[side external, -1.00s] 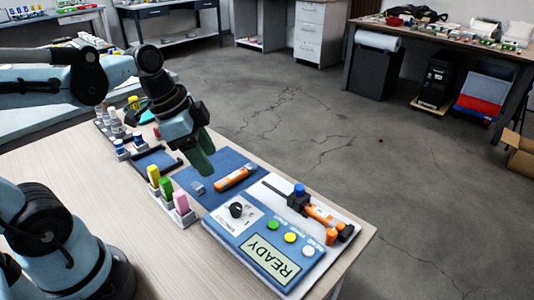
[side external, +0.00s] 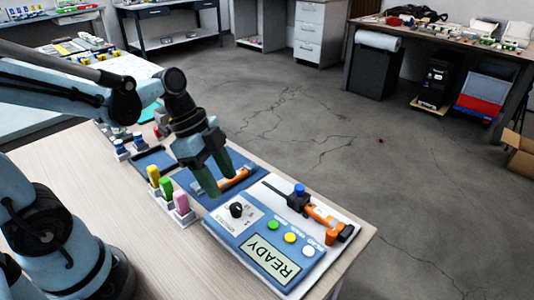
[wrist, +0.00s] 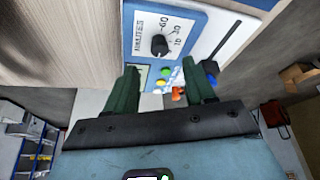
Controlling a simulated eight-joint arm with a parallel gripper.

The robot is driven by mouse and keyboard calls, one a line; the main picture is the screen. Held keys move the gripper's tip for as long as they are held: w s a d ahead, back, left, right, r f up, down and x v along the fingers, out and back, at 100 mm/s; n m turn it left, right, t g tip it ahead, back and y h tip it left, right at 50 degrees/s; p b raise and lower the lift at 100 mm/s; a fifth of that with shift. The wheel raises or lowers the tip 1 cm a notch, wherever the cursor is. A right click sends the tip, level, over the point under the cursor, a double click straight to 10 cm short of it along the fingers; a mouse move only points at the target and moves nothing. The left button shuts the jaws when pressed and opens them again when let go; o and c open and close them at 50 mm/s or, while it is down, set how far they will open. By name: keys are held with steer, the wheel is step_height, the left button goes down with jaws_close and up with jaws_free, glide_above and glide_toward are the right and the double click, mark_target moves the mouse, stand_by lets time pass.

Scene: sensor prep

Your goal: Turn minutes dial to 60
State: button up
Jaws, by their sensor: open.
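The minutes dial (side external: 236,210) is a black knob on a white label plate on the blue panel (side external: 244,246). In the wrist view the dial (wrist: 159,45) shows face-on, with "MINUTES" and numbers including 60 printed around it. Its exact pointer setting is too small to read. My gripper (side external: 224,187) is open and empty, its green fingers above the blue mat, behind and a little above the dial. In the wrist view the fingers (wrist: 160,75) stand apart, and the dial appears between and beyond their tips.
The panel carries a READY display (side external: 270,260) and green, yellow and white buttons. An orange tool in a black clamp (side external: 315,212) lies to its right; another orange tool (side external: 236,180) lies behind the fingers. Yellow, green and pink bottles (side external: 167,189) stand left.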

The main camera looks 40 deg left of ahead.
mark_target(235, 206)
steer(key=shift+x, duration=2.9)
jaws_close()
